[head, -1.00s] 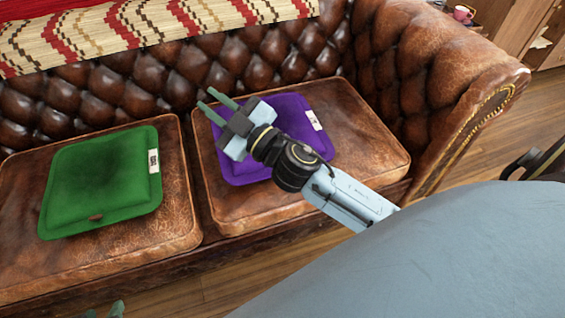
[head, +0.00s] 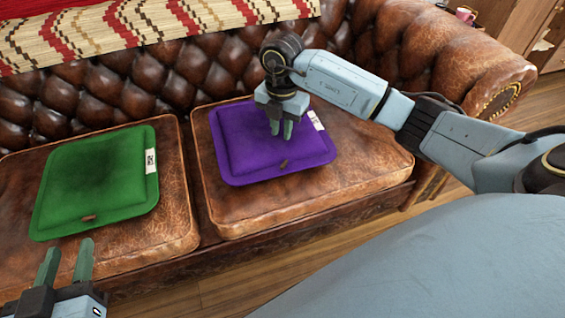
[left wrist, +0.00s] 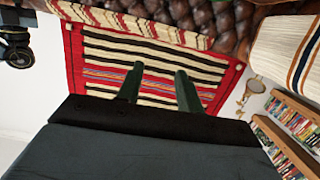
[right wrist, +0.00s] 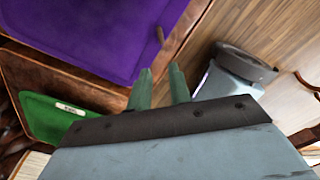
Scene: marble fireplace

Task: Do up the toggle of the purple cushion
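The purple cushion (head: 235,150) lies flat on the right seat of the brown leather sofa. Its small brown toggle (head: 283,163) is near the front edge. It also shows in the right wrist view (right wrist: 160,33), at the cushion's edge. Whether a loop is around it is too small to tell. My right gripper (head: 282,132) points down over the cushion, behind the toggle in the head view. Its fingers are apart with nothing between them, also in the right wrist view (right wrist: 159,78). My left gripper (head: 67,255) is open and empty at the lower left, in front of the sofa.
A green cushion (head: 95,180) with its own brown toggle (head: 89,217) lies on the left seat. A white label (head: 316,120) sits on the purple cushion's right edge. The sofa's tufted back (head: 150,82) and right armrest (head: 480,75) bound the seats. Wooden floor is in front.

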